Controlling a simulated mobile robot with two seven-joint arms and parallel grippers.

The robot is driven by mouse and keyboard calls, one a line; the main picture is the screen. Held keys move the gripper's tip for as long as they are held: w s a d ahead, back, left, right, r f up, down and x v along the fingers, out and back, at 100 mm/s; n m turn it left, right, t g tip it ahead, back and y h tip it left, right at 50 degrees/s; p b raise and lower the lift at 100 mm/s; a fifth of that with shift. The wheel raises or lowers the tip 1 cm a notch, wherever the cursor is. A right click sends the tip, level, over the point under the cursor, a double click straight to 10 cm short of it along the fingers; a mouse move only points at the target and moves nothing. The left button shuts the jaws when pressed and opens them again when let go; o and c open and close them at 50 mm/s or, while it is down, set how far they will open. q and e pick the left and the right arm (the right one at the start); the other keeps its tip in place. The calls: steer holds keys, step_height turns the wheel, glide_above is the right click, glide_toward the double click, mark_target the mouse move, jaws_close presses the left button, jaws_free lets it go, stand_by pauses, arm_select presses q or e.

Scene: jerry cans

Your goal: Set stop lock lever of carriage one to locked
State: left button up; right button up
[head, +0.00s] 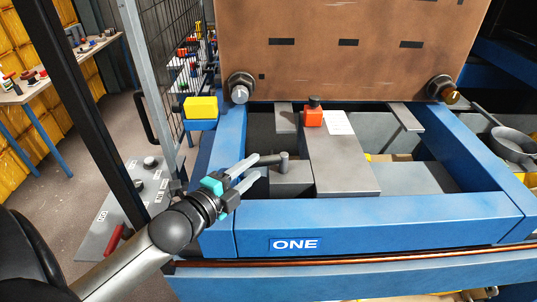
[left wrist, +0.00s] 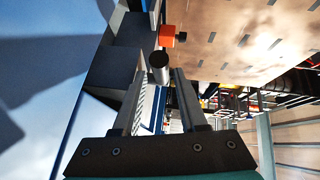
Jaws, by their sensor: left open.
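The blue carriage labelled ONE (head: 380,232) fills the middle of the head view. A small grey lever (head: 284,162) with an upright post and a sideways arm sits on a grey block (head: 292,184) inside its left front. I take this as the stop lock lever; its locked mark is not legible. My left gripper (head: 256,167) is open, reaching over the blue left rail, with its fingertips at the lever's left end. In the left wrist view the lever's round dark end (left wrist: 158,65) shows between the finger tips (left wrist: 158,78); contact cannot be told. My right gripper is not in view.
A red-orange block with a black knob (head: 314,116) sits on the carriage's grey centre plate (head: 345,165). A large brown panel (head: 345,50) rises behind, with round knobs at its lower corners. A yellow-topped blue block (head: 201,107) and a mesh fence (head: 178,50) stand left.

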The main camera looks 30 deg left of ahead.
mark_target(269, 157)
arm_select(q)
steer(key=shift+w+d+f, duration=0.1)
steer(key=shift+w+f, duration=0.05)
steer(key=shift+w, duration=1)
steer(key=shift+w+d+f, duration=0.1)
steer(key=shift+w+f, duration=0.05)
steer(key=shift+w, duration=1.05)
steer(key=shift+w+d+f, duration=0.1)
steer(key=shift+w+f, duration=0.05)
steer(key=shift+w, duration=1)
jaws_close()
